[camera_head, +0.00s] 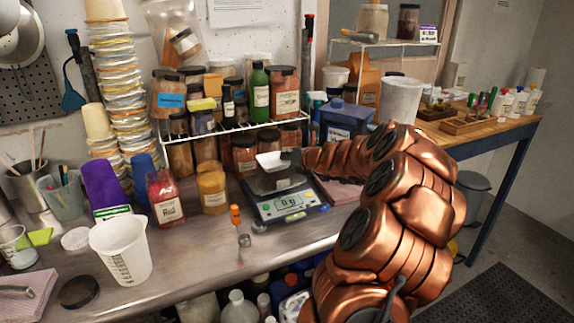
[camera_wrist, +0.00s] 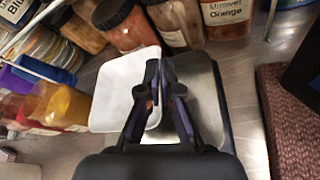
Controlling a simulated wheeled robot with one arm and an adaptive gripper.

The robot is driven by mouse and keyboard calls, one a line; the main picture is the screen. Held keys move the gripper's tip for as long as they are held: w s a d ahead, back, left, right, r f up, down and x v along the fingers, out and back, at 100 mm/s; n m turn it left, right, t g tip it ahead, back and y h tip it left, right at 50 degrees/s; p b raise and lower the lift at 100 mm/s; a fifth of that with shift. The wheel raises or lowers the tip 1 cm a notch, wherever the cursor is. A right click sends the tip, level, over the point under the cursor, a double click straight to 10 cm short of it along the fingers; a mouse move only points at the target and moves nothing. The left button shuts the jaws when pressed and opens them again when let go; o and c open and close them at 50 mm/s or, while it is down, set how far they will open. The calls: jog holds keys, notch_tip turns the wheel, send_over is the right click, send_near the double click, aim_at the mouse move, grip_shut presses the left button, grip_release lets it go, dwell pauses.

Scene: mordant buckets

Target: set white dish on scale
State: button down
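The white dish (camera_head: 271,161) is a small shallow square dish. In the head view it shows over the back left of the scale (camera_head: 283,204), with dark plate visible below it. The scale's lit display appears to read 0 g. My gripper (camera_head: 294,156) reaches in from the right at the dish's right edge. In the wrist view, the gripper fingers (camera_wrist: 163,84) are close together, pinching the right rim of the white dish (camera_wrist: 112,88). The scale's grey plate (camera_wrist: 208,100) lies below and to the right, partly hidden by the fingers.
A wire shelf with jars (camera_head: 240,130) stands close behind the scale. A white measuring jug (camera_head: 121,250) is near the front left. Some bench around the vial is clear.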

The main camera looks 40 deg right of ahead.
aim_at(287, 173)
jog(key=shift+w+d, duration=0.3)
jog(key=shift+f+b, duration=0.3)
jog(key=shift+f, duration=1.55)
jog(key=shift+f, duration=0.1)
jog(key=c, duration=1.8)
grip_release()
jog(key=shift+o, duration=1)
